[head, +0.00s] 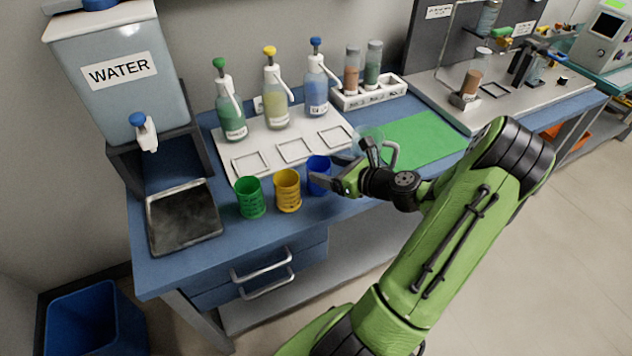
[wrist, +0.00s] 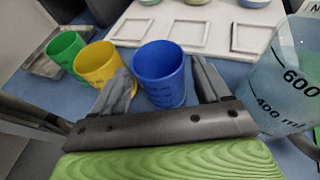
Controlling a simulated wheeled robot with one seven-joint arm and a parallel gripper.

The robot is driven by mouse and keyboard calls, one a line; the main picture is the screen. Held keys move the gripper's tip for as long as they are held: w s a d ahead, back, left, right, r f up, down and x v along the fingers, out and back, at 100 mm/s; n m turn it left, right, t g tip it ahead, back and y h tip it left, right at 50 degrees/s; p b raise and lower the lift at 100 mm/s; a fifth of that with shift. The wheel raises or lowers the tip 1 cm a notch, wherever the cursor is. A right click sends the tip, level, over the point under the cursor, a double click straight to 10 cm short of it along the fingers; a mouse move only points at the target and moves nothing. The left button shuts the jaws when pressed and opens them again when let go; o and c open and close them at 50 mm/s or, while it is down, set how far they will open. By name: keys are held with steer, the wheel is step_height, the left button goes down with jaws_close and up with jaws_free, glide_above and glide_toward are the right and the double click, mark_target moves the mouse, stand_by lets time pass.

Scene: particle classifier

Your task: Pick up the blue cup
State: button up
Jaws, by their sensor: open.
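The blue cup (head: 319,176) stands upright on the blue bench at the right end of a row of cups. In the wrist view the blue cup (wrist: 161,76) is between and just beyond my open fingers. My gripper (head: 340,174) is open at the cup's right side in the head view; its fingers also show in the wrist view (wrist: 162,92). The gripper is empty, and part of the cup is hidden behind a finger in the head view. Whether a finger touches the cup cannot be told.
A yellow cup (head: 288,190) and a green cup (head: 250,197) stand left of the blue cup. A clear beaker (wrist: 290,80) is close to my right finger in the wrist view. A white tray (head: 262,164) with dispenser bottles lies behind. A green mat (head: 425,140) is at the right.

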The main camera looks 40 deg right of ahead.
mark_target(311, 164)
steer(key=b+x, duration=0.2)
steer(key=x, duration=0.4)
steer(key=shift+a+f, duration=0.1)
steer(key=shift+s, duration=0.1)
steer(key=c, duration=0.7)
steer(key=shift+c, duration=0.2)
steer(key=shift+r, duration=0.25)
